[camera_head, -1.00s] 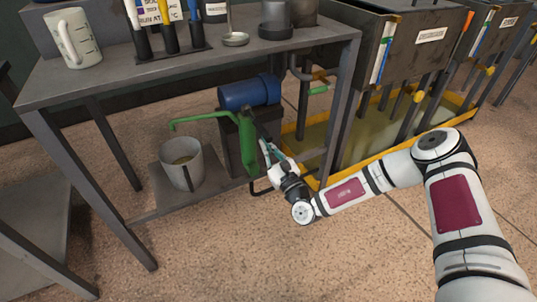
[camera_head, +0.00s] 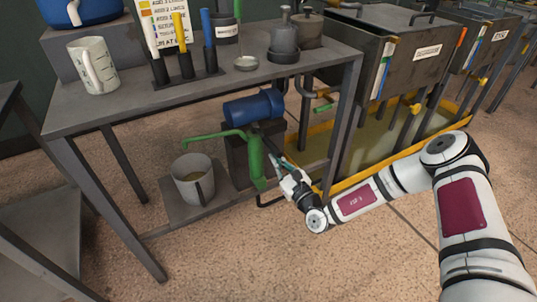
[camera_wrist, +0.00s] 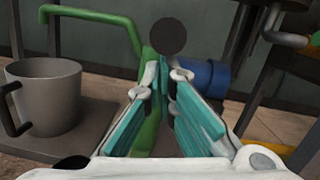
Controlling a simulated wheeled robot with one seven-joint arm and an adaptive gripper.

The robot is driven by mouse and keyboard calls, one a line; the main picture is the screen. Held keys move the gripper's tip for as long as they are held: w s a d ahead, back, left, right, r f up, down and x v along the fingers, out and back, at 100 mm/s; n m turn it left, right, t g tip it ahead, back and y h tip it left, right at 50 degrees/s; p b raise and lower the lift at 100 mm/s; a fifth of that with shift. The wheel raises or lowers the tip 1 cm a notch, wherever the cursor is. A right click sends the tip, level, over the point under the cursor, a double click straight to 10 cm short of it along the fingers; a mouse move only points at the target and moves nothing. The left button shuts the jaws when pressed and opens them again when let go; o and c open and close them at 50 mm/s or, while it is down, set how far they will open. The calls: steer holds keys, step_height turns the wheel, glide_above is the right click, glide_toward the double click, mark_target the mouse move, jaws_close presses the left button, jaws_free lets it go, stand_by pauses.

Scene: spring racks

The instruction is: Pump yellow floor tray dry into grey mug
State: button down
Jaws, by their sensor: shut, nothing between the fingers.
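The yellow floor tray (camera_head: 345,184) lies under the tanks on the right and holds murky greenish liquid (camera_head: 370,143). The grey mug (camera_head: 194,187) stands upright on the low shelf with some brownish liquid inside; the wrist view shows its side (camera_wrist: 50,97). The green pump (camera_head: 256,160) stands beside it, its spout (camera_head: 213,134) reaching left above the mug. My gripper (camera_head: 276,160) is right of the pump body, teal fingers shut and empty. In the wrist view, a dark round knob (camera_wrist: 169,36) appears just beyond the fingertips (camera_wrist: 165,62); I cannot tell whether they touch.
A blue cylinder (camera_head: 253,107) lies behind the pump. Open floor lies in front.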

mark_target(273, 145)
steer(key=shift+s+d+r+g+h+p, duration=0.15)
steer(key=shift+r+p, duration=0.4)
steer(key=shift+p, duration=0.65)
steer(key=shift+s+a+r+g+h+p, duration=0.2)
steer(key=shift+r+p, duration=0.35)
steer(key=shift+p, duration=0.6)
step_height(273, 145, up, 2)
steer(key=p, duration=0.4)
steer(key=shift+w+r, duration=0.1)
steer(key=shift+r, duration=0.15)
steer(key=shift+d, duration=0.2)
